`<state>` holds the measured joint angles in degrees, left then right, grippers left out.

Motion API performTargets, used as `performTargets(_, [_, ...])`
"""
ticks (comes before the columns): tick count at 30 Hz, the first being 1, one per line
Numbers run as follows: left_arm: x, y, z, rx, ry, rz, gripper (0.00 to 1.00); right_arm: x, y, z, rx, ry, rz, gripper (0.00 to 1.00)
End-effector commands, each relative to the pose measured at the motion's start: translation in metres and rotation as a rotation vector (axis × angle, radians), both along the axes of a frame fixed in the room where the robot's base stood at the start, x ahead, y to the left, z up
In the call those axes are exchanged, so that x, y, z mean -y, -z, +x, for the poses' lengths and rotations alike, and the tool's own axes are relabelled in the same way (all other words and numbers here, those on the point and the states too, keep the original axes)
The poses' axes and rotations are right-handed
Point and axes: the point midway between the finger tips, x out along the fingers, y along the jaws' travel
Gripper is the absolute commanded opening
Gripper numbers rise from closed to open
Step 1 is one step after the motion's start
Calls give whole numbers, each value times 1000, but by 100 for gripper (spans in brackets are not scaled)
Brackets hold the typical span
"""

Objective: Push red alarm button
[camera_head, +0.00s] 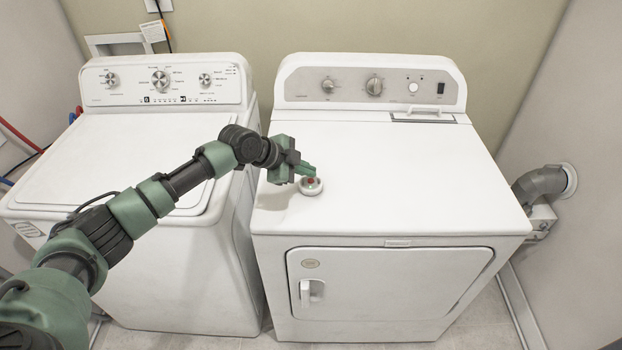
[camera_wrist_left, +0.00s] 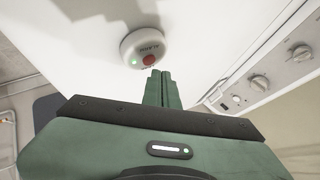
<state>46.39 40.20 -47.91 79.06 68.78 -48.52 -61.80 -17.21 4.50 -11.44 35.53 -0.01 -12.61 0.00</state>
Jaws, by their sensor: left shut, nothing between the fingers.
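The alarm (camera_head: 311,187) is a small round white unit with a red button (camera_head: 311,181) on its top. It sits on the dryer top (camera_head: 400,160), near the front left. My left gripper (camera_head: 308,170) is shut and empty, its fingertips just behind and above the red button in the head view. In the left wrist view the white alarm (camera_wrist_left: 143,46) shows a red button (camera_wrist_left: 149,60) and a small green light. The shut green fingertips (camera_wrist_left: 159,72) are close to the red button there; I cannot tell whether they touch. My right gripper is not in view.
A washer (camera_head: 120,160) stands left of the dryer, with a gap between them. The dryer's control panel (camera_head: 370,88) rises at the back. A grey vent hose (camera_head: 540,184) is at the right wall. The right part of the dryer top is clear.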

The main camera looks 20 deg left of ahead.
Motion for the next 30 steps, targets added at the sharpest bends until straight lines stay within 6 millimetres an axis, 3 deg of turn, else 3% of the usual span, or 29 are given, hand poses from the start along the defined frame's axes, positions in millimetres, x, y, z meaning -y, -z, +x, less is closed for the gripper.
performTargets(19, [0,-58,0,1,0,-1,0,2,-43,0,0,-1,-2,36])
performTargets(30, [0,-60,0,1,-1,0,0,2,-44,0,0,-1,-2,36])
